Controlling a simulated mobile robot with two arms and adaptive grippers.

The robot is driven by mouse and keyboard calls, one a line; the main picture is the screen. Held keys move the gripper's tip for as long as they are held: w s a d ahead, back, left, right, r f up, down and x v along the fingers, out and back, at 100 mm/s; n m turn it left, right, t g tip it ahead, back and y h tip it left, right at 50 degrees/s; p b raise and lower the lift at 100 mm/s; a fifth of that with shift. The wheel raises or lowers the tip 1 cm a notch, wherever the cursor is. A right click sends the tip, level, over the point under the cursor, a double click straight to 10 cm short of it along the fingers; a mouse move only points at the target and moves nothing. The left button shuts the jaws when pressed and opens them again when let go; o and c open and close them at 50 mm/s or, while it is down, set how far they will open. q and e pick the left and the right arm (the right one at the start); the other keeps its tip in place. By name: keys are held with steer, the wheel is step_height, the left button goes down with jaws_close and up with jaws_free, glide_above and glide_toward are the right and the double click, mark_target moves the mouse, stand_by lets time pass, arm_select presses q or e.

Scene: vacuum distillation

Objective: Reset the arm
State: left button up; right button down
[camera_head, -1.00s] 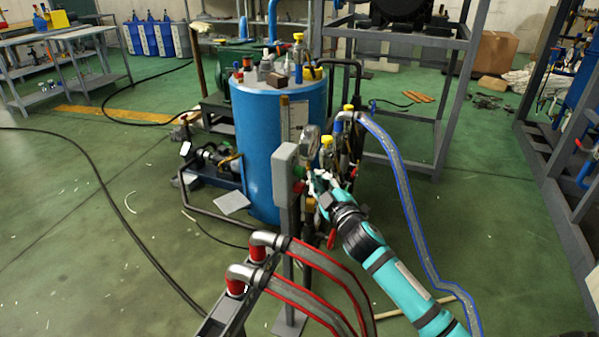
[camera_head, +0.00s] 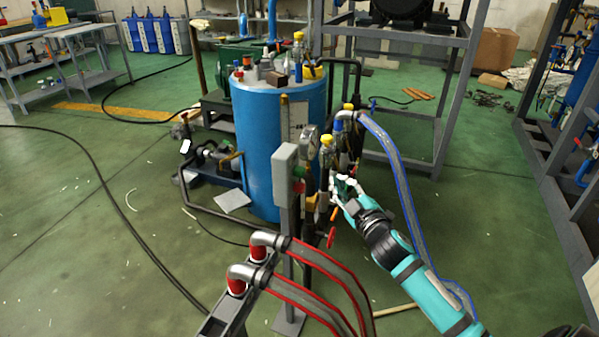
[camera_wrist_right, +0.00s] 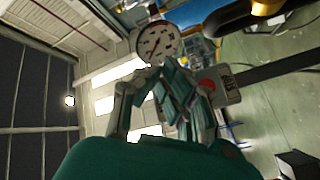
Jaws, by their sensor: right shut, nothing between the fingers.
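My right arm, teal with black joints, comes in from the lower right in the head view. Its gripper (camera_head: 339,186) is shut and empty, just right of the piping beside the blue tank (camera_head: 256,150). In the right wrist view the gripper (camera_wrist_right: 163,84) shows in front of a round white pressure gauge (camera_wrist_right: 158,42). The same gauge (camera_head: 311,137) stands above and left of the gripper in the head view. My left gripper is out of view.
A grey box on a post (camera_head: 285,165) stands left of the gripper. A clear blue-edged hose (camera_head: 400,180) runs close behind the arm. Red-striped hoses (camera_head: 315,295) lie in front. Open green floor (camera_head: 500,240) is at the right.

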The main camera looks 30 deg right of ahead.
stand_by(0.6)
steer(key=s+a+f+m+g, duration=0.2)
steer(key=s+f+g, duration=0.15)
steer(key=f, duration=0.55)
steer(key=s+a+f+m+g, duration=0.15)
steer(key=s+f, duration=0.25)
steer(key=f, duration=0.6)
steer(key=s+a+f+m+g, duration=0.1)
steer(key=s+a+f+g, duration=0.2)
steer(key=f, duration=0.6)
steer(key=s+a+f+m+g, duration=0.2)
steer(key=s+a+f+g, duration=0.35)
steer(key=s+f, duration=0.55)
steer(key=s+a+f+g+y, duration=0.1)
steer(key=s+a+f+g, duration=0.1)
steer(key=s+a+f, duration=0.3)
steer(key=s+a+f+g+y, duration=0.1)
steer(key=s+a, duration=0.2)
steer(key=s, duration=0.5)
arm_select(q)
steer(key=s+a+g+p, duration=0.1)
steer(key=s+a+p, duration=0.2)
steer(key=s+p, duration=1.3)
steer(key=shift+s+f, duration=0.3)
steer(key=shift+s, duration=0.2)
arm_select(e)
steer(key=s+d+g, duration=0.1)
steer(key=s+d, duration=0.2)
steer(key=s, duration=1.3)
steer(key=shift+d, duration=0.4)
